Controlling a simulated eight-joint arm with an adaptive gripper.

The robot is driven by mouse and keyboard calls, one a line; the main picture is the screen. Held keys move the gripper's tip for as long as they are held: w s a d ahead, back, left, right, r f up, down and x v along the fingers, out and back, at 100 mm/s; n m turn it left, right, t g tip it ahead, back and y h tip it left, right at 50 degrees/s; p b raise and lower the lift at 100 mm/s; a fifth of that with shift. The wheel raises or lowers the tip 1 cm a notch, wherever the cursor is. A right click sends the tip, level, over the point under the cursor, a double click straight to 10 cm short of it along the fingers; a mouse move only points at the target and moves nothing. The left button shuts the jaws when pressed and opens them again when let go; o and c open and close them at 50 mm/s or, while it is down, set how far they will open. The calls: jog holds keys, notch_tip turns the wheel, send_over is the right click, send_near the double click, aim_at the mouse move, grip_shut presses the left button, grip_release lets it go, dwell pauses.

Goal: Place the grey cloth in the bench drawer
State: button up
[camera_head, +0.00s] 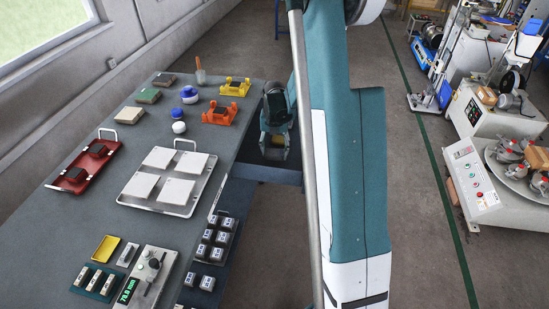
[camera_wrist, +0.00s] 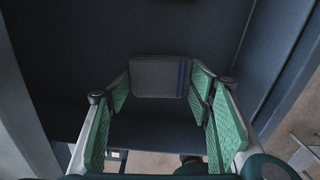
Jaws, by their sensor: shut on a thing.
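The grey cloth (camera_wrist: 155,77), a flat folded piece with blue stripes along its right side, shows in the wrist view. It spans the space between the green-padded fingers of my gripper (camera_wrist: 160,82), which is shut on it. Behind and around it is the dark blue interior of the bench drawer (camera_wrist: 70,50). In the head view, the open bench drawer (camera_head: 288,174) sticks out from the right side of the bench, and my gripper (camera_head: 275,145) points down over it. The cloth cannot be told apart there. I cannot tell whether the cloth touches the drawer floor.
Drawer walls rise close beside my gripper. Open floor lies right of the bench.

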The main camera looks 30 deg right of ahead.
aim_at(275, 153)
jog(key=shift+f, duration=0.1)
jog(key=shift+f+b, duration=0.45)
jog(key=shift+f, duration=1.3)
jog(key=shift+f, duration=0.15)
jog(key=o, duration=0.8)
jog(key=shift+r, duration=0.2)
notch_tip(275, 153, up, 12)
jog(key=shift+f+p, duration=0.1)
jog(key=shift+p, duration=1.1)
